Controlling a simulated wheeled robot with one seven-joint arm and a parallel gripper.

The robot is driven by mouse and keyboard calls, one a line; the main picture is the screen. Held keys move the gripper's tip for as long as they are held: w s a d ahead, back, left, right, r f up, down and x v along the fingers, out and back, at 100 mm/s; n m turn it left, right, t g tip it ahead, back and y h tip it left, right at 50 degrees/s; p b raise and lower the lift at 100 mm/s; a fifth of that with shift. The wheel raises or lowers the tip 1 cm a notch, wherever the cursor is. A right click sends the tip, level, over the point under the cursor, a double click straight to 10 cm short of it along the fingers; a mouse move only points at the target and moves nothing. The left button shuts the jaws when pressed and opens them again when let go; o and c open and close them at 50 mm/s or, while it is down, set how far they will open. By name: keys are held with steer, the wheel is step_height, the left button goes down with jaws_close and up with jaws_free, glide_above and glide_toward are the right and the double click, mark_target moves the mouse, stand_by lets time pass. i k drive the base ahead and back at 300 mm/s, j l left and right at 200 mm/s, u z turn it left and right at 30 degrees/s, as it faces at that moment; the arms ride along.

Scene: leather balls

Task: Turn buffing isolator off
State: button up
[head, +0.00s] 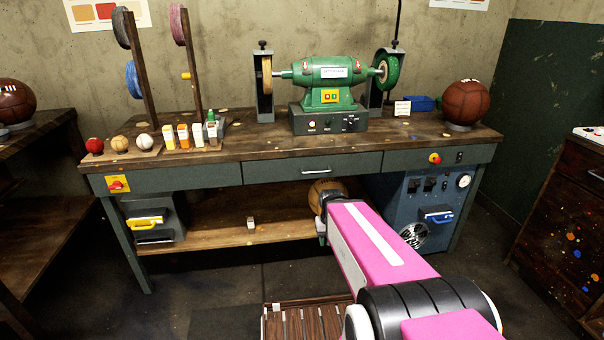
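A yellow plate with a red rotary switch (117,184) is on the left end of the bench front. A second red switch on a round yellow base (435,159) is on the right end. I cannot read which one is the buffing isolator, or either setting. The green buffing machine (330,82) stands on the bench top with a wheel on each side. My gripper (322,230) is low in front of the bench's middle, apart from both switches. It is mostly hidden by my pink arm, so its opening does not show.
A tan ball (322,188) is partly hidden behind my arm's end, near the lower shelf (220,222). A blue cabinet (410,205) with a fan is under the bench's right. A slatted crate (300,318) is on the floor. A dark cabinet (565,200) stands right. Floor at front left is clear.

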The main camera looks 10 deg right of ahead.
mark_target(116, 184)
steer(key=u, duration=1.65)
